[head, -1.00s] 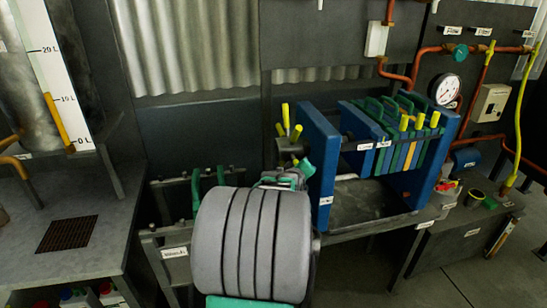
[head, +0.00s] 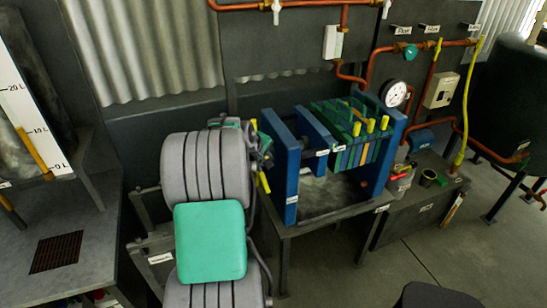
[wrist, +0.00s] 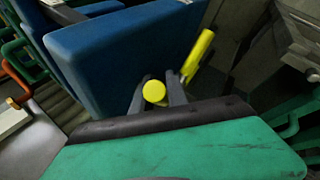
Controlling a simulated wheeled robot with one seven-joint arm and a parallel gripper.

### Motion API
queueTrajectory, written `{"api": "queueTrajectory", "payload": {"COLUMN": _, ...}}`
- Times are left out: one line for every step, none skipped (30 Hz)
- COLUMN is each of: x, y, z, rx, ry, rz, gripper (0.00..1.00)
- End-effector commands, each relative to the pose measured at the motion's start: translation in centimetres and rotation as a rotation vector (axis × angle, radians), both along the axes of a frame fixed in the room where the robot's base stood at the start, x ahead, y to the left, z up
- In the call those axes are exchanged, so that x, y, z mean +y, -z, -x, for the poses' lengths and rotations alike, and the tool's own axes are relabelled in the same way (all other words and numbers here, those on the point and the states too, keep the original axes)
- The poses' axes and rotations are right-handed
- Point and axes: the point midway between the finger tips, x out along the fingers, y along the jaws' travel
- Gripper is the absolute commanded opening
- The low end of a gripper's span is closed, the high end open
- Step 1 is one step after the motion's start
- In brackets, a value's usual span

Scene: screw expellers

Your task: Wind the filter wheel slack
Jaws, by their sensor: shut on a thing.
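The filter press has blue end plates (head: 283,165) and a pack of green, blue and orange plates (head: 350,128) at its right. Its wheel is at the left end, mostly hidden behind my arm in the head view. One yellow wheel spoke (head: 264,182) shows below my wrist. In the wrist view, my gripper (wrist: 158,88) has its dark fingers on both sides of a yellow spoke (wrist: 154,92), seen end-on, and is shut on it. Another yellow spoke (wrist: 198,56) sticks out to the right. In the head view the fingertips are hidden.
The blue end plate stands close beyond my fingers in the wrist view. Copper pipes and a pressure gauge (head: 393,93) are at the right of the press. A grey bench with a grate (head: 56,252) is at the left. Open floor lies at the front right.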

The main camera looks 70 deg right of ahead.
Motion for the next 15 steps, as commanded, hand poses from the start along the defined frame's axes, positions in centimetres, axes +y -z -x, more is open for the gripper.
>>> {"api": "queueTrajectory", "payload": {"x": 0.03, "y": -0.17, "z": -0.17, "rx": 0.005, "ry": -0.002, "rz": -0.003, "gripper": 0.00}}
{"api": "queueTrajectory", "payload": {"x": 0.06, "y": -0.14, "z": -0.27, "rx": 0.007, "ry": -0.004, "rz": -0.005, "gripper": 0.00}}
{"api": "queueTrajectory", "payload": {"x": 0.09, "y": -0.12, "z": -0.36, "rx": 0.008, "ry": -0.006, "rz": -0.007, "gripper": 0.00}}
{"api": "queueTrajectory", "payload": {"x": 0.10, "y": -0.10, "z": -0.39, "rx": 0.009, "ry": -0.006, "rz": -0.008, "gripper": 0.00}}
{"api": "queueTrajectory", "payload": {"x": 0.12, "y": -0.08, "z": -0.41, "rx": 0.010, "ry": -0.007, "rz": -0.008, "gripper": 0.00}}
{"api": "queueTrajectory", "payload": {"x": 0.13, "y": -0.06, "z": -0.47, "rx": 0.010, "ry": -0.008, "rz": -0.009, "gripper": 0.00}}
{"api": "queueTrajectory", "payload": {"x": 0.14, "y": -0.04, "z": -0.48, "rx": 0.010, "ry": -0.008, "rz": -0.009, "gripper": 0.00}}
{"api": "queueTrajectory", "payload": {"x": 0.14, "y": -0.04, "z": -0.49, "rx": 0.010, "ry": -0.009, "rz": -0.009, "gripper": 0.00}}
{"api": "queueTrajectory", "payload": {"x": 0.14, "y": -0.03, "z": -0.50, "rx": 0.010, "ry": -0.008, "rz": -0.009, "gripper": 0.00}}
{"api": "queueTrajectory", "payload": {"x": 0.14, "y": -0.03, "z": -0.50, "rx": 0.010, "ry": -0.008, "rz": -0.009, "gripper": 0.00}}
{"api": "queueTrajectory", "payload": {"x": 0.14, "y": -0.03, "z": -0.50, "rx": 0.010, "ry": -0.008, "rz": -0.008, "gripper": 0.00}}
{"api": "queueTrajectory", "payload": {"x": 0.14, "y": -0.03, "z": -0.50, "rx": 0.010, "ry": -0.008, "rz": -0.009, "gripper": 0.00}}
{"api": "queueTrajectory", "payload": {"x": 0.14, "y": -0.03, "z": -0.50, "rx": 0.010, "ry": -0.008, "rz": -0.008, "gripper": 0.00}}
{"api": "queueTrajectory", "payload": {"x": 0.14, "y": -0.03, "z": -0.50, "rx": 0.010, "ry": -0.008, "rz": -0.008, "gripper": 0.19}}
{"api": "queueTrajectory", "payload": {"x": 0.14, "y": -0.03, "z": -0.50, "rx": 0.010, "ry": -0.008, "rz": -0.009, "gripper": 0.22}}
